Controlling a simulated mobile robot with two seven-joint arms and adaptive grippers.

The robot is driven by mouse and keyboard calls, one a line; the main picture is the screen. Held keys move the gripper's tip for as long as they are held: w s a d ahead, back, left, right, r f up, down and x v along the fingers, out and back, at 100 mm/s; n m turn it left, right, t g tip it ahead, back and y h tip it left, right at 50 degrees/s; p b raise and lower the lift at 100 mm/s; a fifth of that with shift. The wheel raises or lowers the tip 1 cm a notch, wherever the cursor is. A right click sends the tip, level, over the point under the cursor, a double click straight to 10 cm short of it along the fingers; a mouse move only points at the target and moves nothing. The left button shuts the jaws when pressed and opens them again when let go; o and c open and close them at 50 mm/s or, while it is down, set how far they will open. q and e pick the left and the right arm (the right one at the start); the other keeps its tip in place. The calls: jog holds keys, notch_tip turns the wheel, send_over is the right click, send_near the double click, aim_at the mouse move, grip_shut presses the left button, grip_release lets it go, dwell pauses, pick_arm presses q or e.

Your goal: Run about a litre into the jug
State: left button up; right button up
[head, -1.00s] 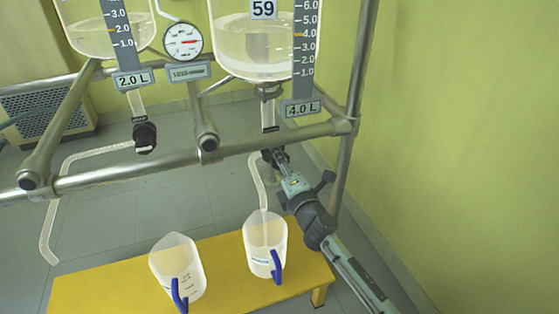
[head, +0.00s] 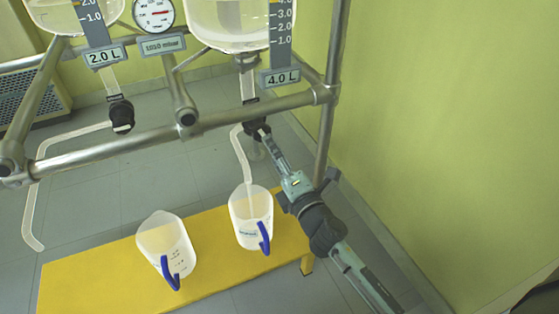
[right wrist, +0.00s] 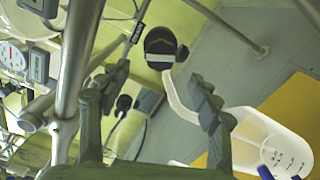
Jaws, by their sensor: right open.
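The right glass vessel (head: 228,22), labelled 4.0 L (head: 279,78), has a black valve (head: 256,128) below it. It also shows in the right wrist view (right wrist: 160,47). My right gripper (head: 265,137) is near this valve. In the right wrist view its fingers (right wrist: 160,78) are spread, with the valve beyond the gap and nothing held. A pale outlet tube (head: 240,150) runs from the valve down to the mouth of the right jug (head: 247,205), which has a blue handle. I cannot tell whether liquid runs or how full the jug is. My left gripper is out of view.
The left 2.0 L vessel (head: 70,14) has its own black valve (head: 121,115) and outlet tube (head: 37,190). A second jug (head: 160,235) stands on the yellow bench (head: 100,275). Metal rails (head: 215,123) cross near the valves; a post (head: 330,120) and green wall stand at right.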

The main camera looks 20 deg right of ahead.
jog(key=shift+s, duration=1.4)
dwell(6.6)
